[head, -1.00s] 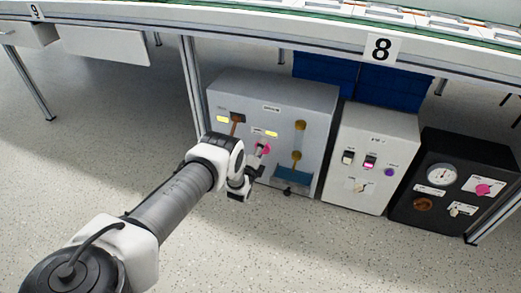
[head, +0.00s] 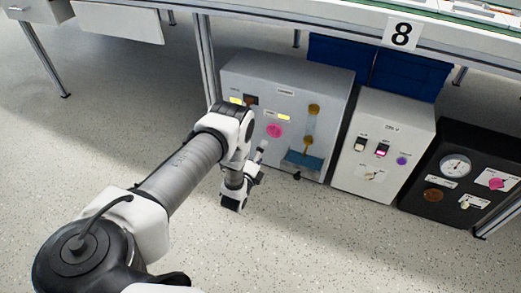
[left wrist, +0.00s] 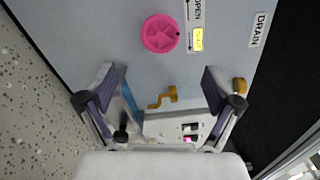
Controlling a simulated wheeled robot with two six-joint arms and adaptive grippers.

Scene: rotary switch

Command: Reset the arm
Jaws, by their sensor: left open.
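My left arm reaches in from the left in the head view. Its gripper (head: 254,172) is in front of the grey control box (head: 335,95) and apart from it. In the left wrist view the gripper (left wrist: 160,96) is open, its two fingers spread with nothing between them. A pink rotary knob (head: 274,130) is on the box front. It also shows in the left wrist view as a round pink knob (left wrist: 160,33), beyond the fingertips, beside an arrow label and a yellow tag (left wrist: 196,40). My right gripper is not in view.
A white box (head: 398,125) with switches and a black box (head: 475,150) with a gauge stand to the right. A table post (head: 207,60) stands beside the grey box, and a tabletop edge runs above. The speckled floor in front is clear.

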